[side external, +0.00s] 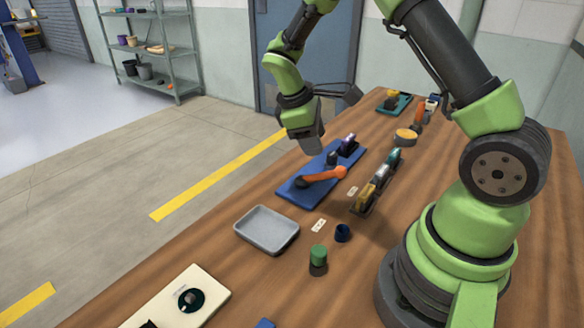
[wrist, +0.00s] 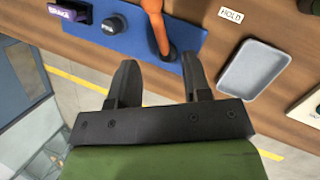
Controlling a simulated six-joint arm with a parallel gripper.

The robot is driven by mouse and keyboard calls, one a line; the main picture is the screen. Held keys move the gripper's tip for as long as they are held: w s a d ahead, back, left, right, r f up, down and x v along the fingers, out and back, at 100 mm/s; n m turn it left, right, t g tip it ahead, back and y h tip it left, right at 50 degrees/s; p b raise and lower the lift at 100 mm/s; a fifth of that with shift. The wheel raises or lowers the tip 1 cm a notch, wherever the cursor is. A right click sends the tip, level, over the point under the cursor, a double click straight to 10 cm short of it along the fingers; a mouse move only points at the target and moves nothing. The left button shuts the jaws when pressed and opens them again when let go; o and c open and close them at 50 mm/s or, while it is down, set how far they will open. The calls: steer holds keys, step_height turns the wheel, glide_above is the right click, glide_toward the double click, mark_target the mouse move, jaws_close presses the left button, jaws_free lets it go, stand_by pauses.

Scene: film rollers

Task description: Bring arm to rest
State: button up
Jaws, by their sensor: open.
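My gripper (wrist: 157,85) shows in the wrist view with its two dark fingers spread apart and nothing between them. In the side view my gripper (side external: 310,140) hangs in the air near the far-left edge of the table, close to the blue mat. The blue mat (side external: 290,190) carries an orange-handled tool (side external: 325,174), a dark knob (side external: 332,157) and a purple item (side external: 348,141). In the wrist view the orange handle (wrist: 155,22) lies just beyond the fingers, with the dark knob (wrist: 114,27) and purple item (wrist: 70,12) to its left.
A grey tray (side external: 267,229) lies nearer the camera. A rack of film rolls (side external: 377,184), a green canister (side external: 318,256) and a blue cup (side external: 342,232) stand on the table (side external: 240,285). A cream board (side external: 180,298) is at the front. A teal tray (side external: 394,103) is far back.

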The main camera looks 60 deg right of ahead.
steer(key=s+a+r+m+t+y, duration=0.1)
steer(key=s+a+r+m+t, duration=0.2)
steer(key=r, duration=0.4)
steer(key=s+a+r+m+t+y, duration=0.2)
steer(key=s+a+r, duration=0.1)
steer(key=a+r, duration=0.25)
steer(key=s+a+r+m+t+y, duration=0.2)
steer(key=s+a+r+m+t, duration=0.1)
steer(key=s, duration=0.6)
step_height(320, 180, up, 2)
steer(key=shift+a+r+m+t+y, duration=0.2)
steer(key=shift+a+m+t+y, duration=0.15)
steer(key=shift+a+t, duration=0.6)
